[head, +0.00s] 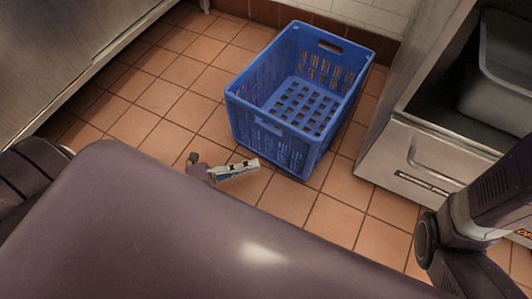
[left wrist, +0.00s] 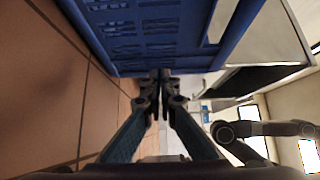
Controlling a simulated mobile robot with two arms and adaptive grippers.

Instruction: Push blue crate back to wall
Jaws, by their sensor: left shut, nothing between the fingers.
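The blue crate (head: 268,138) stands upright and empty on the tiled floor, with slotted sides and a lattice bottom. Its far side overlaps the foot of the back wall (head: 370,15) in the head view; the gap behind it is hidden. My left gripper (head: 246,167) is low over the floor, by the crate's near left side. In the left wrist view its shut, empty fingertips (left wrist: 160,75) meet the edge of the crate (left wrist: 150,35); I cannot tell whether they touch. My right gripper is not in view; only part of that arm shows.
A metal cabinet (head: 435,160) with a handle stands close to the right of the crate, with a grey bin (head: 500,75) on its shelf. A steel unit (head: 60,50) lines the left. Tiled floor (head: 165,97) is clear between that unit and the crate.

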